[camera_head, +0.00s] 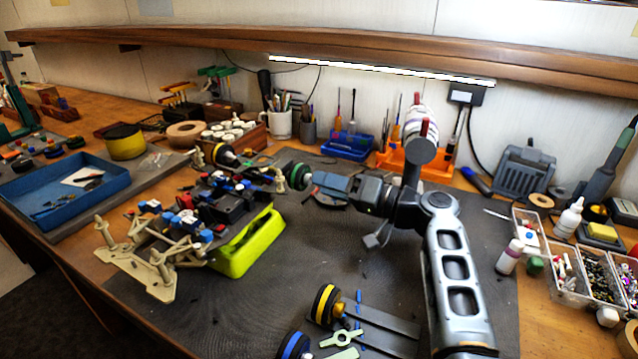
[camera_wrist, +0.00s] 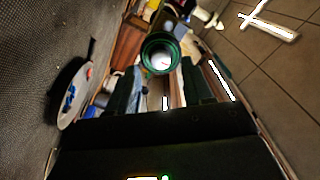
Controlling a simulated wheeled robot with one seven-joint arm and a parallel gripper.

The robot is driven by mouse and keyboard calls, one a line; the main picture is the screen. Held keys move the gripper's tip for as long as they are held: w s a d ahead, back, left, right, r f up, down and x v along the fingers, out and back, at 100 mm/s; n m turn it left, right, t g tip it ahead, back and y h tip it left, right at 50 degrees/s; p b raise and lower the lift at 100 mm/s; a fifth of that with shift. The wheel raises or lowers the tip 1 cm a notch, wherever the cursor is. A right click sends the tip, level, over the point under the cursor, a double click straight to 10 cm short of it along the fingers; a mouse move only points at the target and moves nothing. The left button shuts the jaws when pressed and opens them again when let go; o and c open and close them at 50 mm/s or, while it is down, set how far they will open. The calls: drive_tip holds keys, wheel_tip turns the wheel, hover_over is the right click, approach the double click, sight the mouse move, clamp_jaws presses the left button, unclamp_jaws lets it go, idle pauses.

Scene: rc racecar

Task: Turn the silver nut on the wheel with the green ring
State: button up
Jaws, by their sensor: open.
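The wheel with the green ring (camera_head: 298,176) is at the right side of the car chassis (camera_head: 215,200), directly at the tip of my gripper (camera_head: 312,181) in the head view. In the wrist view the green ring (camera_wrist: 146,57) faces the camera, just beyond and between my two fingers (camera_wrist: 162,85). A pale, silvery spot that looks like the nut (camera_wrist: 163,63) shows inside the ring. My gripper is open; I cannot tell whether its fingers touch the wheel. The nut is hidden in the head view.
A yellow-green stand (camera_head: 248,245) is under the chassis. A yellow-ringed wheel (camera_head: 325,303) and a blue-ringed wheel (camera_head: 293,346) lie at the front of the dark mat. A round dish (camera_wrist: 70,97) shows left in the wrist view. Mat between stand and my arm is mostly clear.

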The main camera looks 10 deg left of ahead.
sight(308, 179)
drive_tip(key=shift+x, duration=1.25)
drive_tip(key=shift+c, duration=0.5)
clamp_jaws()
